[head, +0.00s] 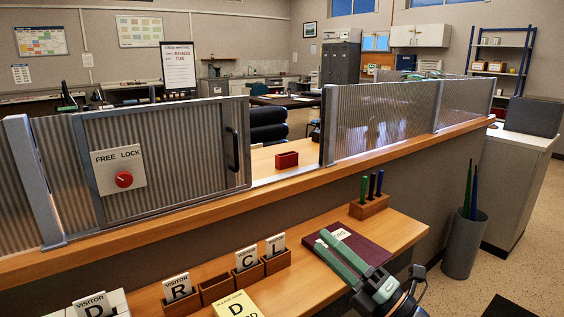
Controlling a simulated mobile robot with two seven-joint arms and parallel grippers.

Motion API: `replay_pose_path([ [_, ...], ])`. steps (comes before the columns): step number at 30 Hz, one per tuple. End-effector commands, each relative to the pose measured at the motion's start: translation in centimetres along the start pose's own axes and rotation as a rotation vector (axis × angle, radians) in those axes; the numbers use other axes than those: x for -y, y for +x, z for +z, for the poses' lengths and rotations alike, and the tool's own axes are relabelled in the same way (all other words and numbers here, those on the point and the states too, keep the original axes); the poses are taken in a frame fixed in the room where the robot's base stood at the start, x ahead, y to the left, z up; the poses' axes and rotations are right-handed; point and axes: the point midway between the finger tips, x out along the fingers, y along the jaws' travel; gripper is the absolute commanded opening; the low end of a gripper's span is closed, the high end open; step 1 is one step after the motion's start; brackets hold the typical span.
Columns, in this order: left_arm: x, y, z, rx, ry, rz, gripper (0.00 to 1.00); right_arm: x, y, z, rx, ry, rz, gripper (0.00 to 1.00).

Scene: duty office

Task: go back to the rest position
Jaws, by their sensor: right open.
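My right gripper (321,240) is in the lower middle of the head view, with its arm coming in from the bottom right. Its two green fingers are apart, with nothing visible between them. They overlap a dark maroon book (368,247) with a white label on the wooden counter shelf (288,292). I cannot tell whether they touch it. My left gripper is out of view.
A ribbed sliding panel (185,140) with a red FREE/LOCK knob stands left above the ledge. A pen block (369,206), visitor-badge holders (216,286) and a yellow notice (236,306) sit on the shelf. A grey bin (463,245) stands right.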

Motion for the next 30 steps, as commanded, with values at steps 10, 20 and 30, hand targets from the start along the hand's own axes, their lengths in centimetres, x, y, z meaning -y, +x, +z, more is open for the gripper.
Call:
replay_pose_path([
  [10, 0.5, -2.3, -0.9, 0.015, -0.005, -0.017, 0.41, 13.9, -14.7, -1.8, 0.628, 0.949, -0.2, 0.45],
  [20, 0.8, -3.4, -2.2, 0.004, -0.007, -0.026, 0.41, 22.0, -31.2, -13.0, 1.192, 1.561, -0.458, 0.45],
  [30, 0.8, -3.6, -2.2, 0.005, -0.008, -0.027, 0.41, 22.6, -34.8, -16.7, 1.322, 1.692, -0.519, 0.45],
])
